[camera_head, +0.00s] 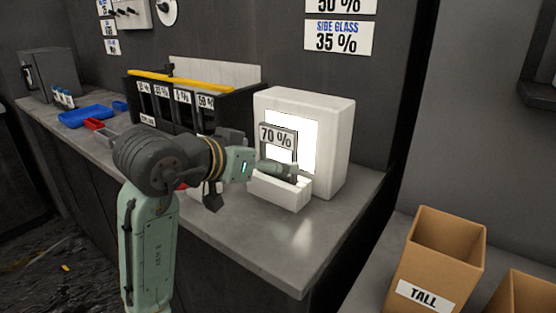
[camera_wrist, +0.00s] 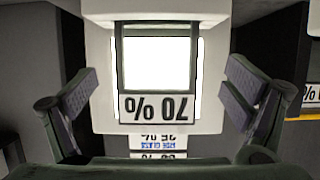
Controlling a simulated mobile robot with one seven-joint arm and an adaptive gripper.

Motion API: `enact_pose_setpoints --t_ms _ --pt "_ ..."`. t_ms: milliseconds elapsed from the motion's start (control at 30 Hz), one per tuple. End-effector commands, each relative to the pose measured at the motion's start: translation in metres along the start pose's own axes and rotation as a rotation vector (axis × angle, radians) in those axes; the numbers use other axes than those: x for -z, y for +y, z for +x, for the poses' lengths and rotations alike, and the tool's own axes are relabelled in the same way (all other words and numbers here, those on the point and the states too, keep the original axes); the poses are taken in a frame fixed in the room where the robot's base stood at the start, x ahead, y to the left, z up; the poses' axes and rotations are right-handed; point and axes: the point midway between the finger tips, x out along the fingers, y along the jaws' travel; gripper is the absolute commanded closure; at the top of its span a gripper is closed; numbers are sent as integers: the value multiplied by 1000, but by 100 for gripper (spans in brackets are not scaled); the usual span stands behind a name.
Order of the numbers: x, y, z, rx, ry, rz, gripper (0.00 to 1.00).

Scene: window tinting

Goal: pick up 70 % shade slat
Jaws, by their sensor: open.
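The 70 % shade slat (camera_head: 278,138) is a dark-framed panel with a white "70 %" label. It stands upright in a white holder (camera_head: 279,192) in front of a lit white light box (camera_head: 339,140). In the wrist view the slat (camera_wrist: 158,106) appears upside down, centred between my fingers, with the bright panel showing through it. My gripper (camera_wrist: 160,108) is open, one finger on each side of the slat with a gap to both. In the head view my gripper (camera_head: 280,170) is close to the slat, and its fingers partly hide the slat's lower part.
A black rack (camera_head: 213,121) with several labelled slats stands left of the light box. A blue tray (camera_head: 86,117) and a red bin (camera_head: 94,124) lie further left. The counter (camera_head: 304,241) is clear at the front right. A cardboard box marked "TALL" (camera_head: 426,293) stands at lower right.

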Motion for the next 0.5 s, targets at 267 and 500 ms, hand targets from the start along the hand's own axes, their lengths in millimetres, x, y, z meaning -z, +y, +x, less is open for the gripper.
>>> enact_pose_setpoints --t_ms 267,500 --pt "6 4 35 -2 0 0 5" --pt "5 4 38 0 1 0 5"
